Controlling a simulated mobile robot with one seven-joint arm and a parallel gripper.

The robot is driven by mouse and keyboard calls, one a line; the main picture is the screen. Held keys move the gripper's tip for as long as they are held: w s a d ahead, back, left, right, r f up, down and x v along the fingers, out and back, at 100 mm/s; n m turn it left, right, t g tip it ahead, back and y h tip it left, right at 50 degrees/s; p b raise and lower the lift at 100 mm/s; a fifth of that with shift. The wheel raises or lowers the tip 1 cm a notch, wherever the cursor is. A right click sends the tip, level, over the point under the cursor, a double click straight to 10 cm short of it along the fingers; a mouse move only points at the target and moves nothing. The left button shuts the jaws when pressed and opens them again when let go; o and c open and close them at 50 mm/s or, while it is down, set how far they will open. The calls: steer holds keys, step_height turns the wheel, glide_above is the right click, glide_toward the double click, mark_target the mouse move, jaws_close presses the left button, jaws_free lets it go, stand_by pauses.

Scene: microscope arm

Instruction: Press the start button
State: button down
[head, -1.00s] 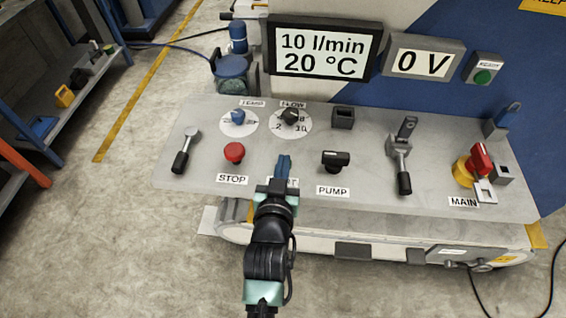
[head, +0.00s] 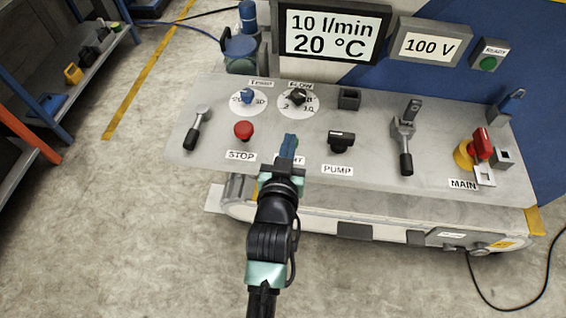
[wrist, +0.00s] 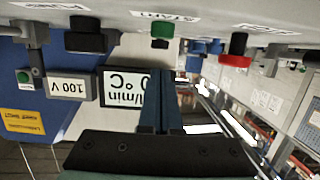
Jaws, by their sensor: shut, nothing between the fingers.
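The start button is a green round button (wrist: 162,30), seen in the upside-down wrist view under a START label (wrist: 165,15). In the head view my gripper hides the button and covers part of its label. My gripper (head: 289,141) is shut and empty, its blue fingers over the START place on the grey panel (head: 225,180). In the wrist view the fingertips (wrist: 164,74) point at the button, with a small gap seeming to show between them.
A red STOP button (head: 243,130) is close to the left, a black PUMP knob (head: 341,140) to the right. The TEMP (head: 247,96) and FLOW (head: 297,97) knobs sit behind. Levers stand left (head: 197,130) and right (head: 404,135). The voltage display (head: 430,46) reads 100 V.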

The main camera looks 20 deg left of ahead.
steer(key=v, duration=0.7)
steer(key=shift+s+r, duration=0.1)
steer(key=shift+s, duration=0.05)
stand_by(0.3)
